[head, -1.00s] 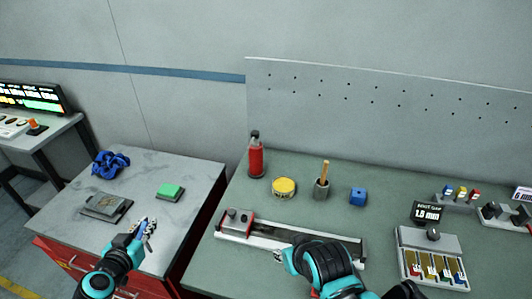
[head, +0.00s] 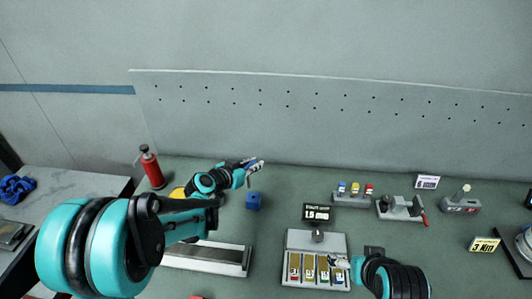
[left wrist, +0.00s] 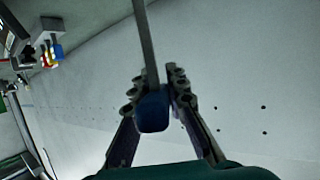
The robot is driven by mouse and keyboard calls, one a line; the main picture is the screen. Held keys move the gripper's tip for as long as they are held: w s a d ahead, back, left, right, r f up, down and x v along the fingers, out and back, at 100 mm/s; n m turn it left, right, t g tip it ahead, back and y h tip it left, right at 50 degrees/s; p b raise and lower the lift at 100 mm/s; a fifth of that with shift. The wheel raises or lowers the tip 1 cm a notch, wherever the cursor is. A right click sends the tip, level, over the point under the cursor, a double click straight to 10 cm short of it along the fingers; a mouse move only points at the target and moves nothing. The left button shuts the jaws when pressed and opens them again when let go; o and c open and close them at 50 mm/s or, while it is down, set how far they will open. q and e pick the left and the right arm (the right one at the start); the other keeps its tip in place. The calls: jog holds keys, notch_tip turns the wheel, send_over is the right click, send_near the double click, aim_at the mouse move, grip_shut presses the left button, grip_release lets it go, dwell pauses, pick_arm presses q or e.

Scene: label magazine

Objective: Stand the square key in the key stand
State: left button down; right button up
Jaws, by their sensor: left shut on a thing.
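My left gripper (head: 253,170) is raised in front of the back panel, above the blue block. In the left wrist view it (left wrist: 160,88) is shut on a key with a blue handle (left wrist: 152,112) and a long straight grey shaft; whether the shaft is square is not clear. A small grey stand (head: 350,202) at the back holds blue, yellow and red topped pieces; it looks like the key stand and also shows in the left wrist view (left wrist: 52,25). The held key is apart from it. My right gripper (head: 341,263) is low at the label magazine; its jaws are too small to read.
The grey magazine (head: 301,240) with coloured slots is at the front middle. A blue block (head: 253,202), a red bottle (head: 151,170) and a long metal rail (head: 210,258) are left of it.

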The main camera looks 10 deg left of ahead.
pick_arm(q)
jog(key=shift+h, duration=0.4)
jog(key=shift+w+d+f+b, duration=0.15)
jog(key=shift+d+f+b, duration=0.05)
jog(key=shift+f+b, duration=0.7)
jog(key=shift+w+d+f+b, duration=0.2)
jog(key=shift+f+b, duration=0.65)
jog(key=shift+b, duration=0.05)
jog(key=shift+w+d+f+b, duration=0.15)
jog(key=shift+d+f+b, duration=0.05)
jog(key=shift+f+b, duration=0.7)
pick_arm(e)
jog(key=shift+s+d+f, duration=0.1)
jog(key=shift+s+f, duration=0.05)
jog(key=shift+f, duration=2.25)
jog(key=shift+f, duration=0.25)
pick_arm(q)
jog(key=shift+f+b, duration=0.6)
jog(key=shift+b, duration=0.2)
pick_arm(e)
jog(key=shift+f, duration=0.55)
pick_arm(q)
jog(key=shift+r, duration=0.2)
pick_arm(e)
jog(key=shift+r, duration=0.15)
pick_arm(q)
jog(key=shift+r, duration=0.15)
pick_arm(e)
jog(key=shift+f, duration=0.2)
